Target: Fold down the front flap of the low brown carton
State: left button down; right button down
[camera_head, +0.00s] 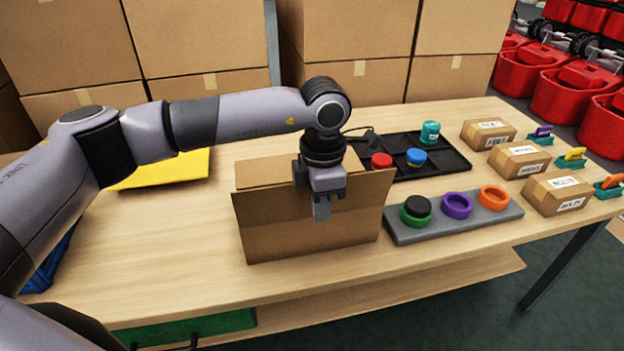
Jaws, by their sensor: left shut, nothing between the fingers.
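The low brown carton (310,237) stands near the front edge of the wooden table. Its front flap (262,208) rises above a crease on the front wall and looks wider at the top, as if leaning outward. A lighter brown surface of the carton shows behind the flap, partly hidden by my arm. My left gripper (322,210) points down over the middle of the carton, its shut fingers appearing in front of the flap. Nothing is between them. I cannot tell whether they touch the flap. My right gripper is not in view.
A grey holder (455,224) with green, purple and orange rings is right of the carton. Behind it is a black tray (450,162) with coloured caps. Several small labelled boxes (556,192) stand farther right. A yellow item (165,168) lies left; large cartons (200,35) stack behind.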

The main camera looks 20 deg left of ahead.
pick_arm(q)
jog(key=shift+w+a+r, duration=0.15)
jog(key=shift+w+a, duration=0.3)
jog(key=shift+w, duration=0.25)
jog(key=shift+w+a+r, duration=0.2)
jog(key=shift+w+a, duration=0.3)
jog(key=shift+w, duration=0.2)
jog(key=shift+w+a+r, duration=0.15)
jog(key=shift+w+a, duration=0.3)
jog(key=shift+w, duration=0.35)
jog(key=shift+w+a+b, duration=0.15)
jog(key=shift+w+a, duration=0.5)
jog(key=shift+w, duration=0.25)
jog(key=shift+w+a+b, duration=0.15)
jog(key=shift+w+a, duration=0.45)
jog(key=shift+w, duration=0.3)
